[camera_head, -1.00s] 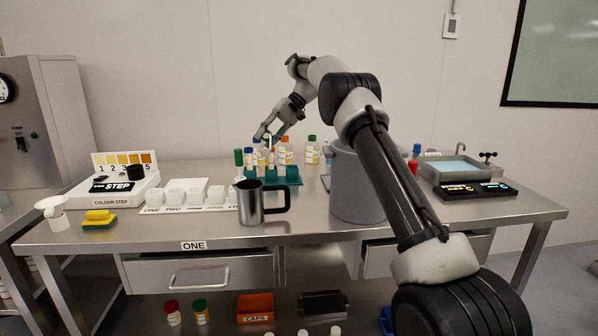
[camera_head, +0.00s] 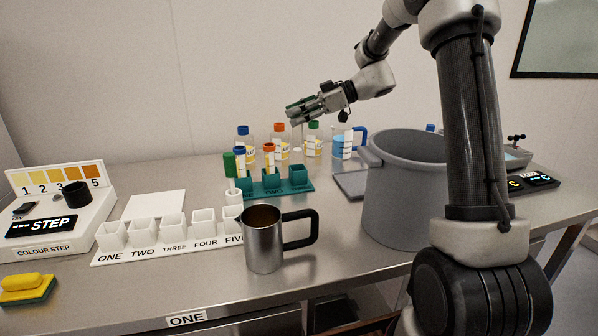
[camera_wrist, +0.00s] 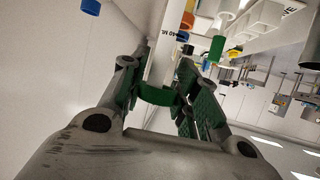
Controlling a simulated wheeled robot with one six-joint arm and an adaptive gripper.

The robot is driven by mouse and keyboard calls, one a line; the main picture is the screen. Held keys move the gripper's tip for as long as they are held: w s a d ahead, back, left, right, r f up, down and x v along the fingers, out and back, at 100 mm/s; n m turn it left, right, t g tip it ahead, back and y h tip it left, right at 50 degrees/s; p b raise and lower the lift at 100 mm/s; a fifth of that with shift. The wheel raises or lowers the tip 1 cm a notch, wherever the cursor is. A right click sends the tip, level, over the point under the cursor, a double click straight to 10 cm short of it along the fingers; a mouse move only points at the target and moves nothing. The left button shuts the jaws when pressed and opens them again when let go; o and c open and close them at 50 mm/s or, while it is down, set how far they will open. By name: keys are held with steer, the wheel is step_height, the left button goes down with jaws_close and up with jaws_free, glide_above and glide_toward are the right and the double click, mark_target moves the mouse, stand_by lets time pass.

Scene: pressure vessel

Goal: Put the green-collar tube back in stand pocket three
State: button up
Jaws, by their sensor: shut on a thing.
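My gripper (camera_head: 296,112) is above the back of the bench, up and behind the teal stand (camera_head: 307,188). In the wrist view, my gripper (camera_wrist: 168,92) is shut on the green-collar tube (camera_wrist: 155,95). Its green collar sits between the fingers, and a pale body with dark print extends beyond them. Stand pocket three (camera_head: 298,176), at the stand's right end, looks empty. An orange-topped tube (camera_head: 269,152) stands in the middle pocket and a blue-topped tube (camera_head: 240,156) at the left one. The tube is clear of the stand.
A steel mug (camera_head: 263,245) stands in front of the stand, with a grey pot (camera_head: 400,205) to its right. Several capped bottles (camera_head: 281,142) stand behind. A green-topped item (camera_head: 229,163) rises at the stand's left, beside the white numbered rack (camera_head: 165,245).

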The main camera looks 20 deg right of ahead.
mark_target(299, 146)
step_height(299, 146, down, 6)
steer(key=shift+w+d+f, duration=0.1)
steer(key=shift+d, duration=0.05)
steer(key=shift+f, duration=1.9)
steer(key=shift+f, duration=0.15)
steer(key=o, duration=0.9)
steer(key=shift+r, duration=0.2)
steer(key=v, duration=1.2)
steer(key=shift+f, duration=0.1)
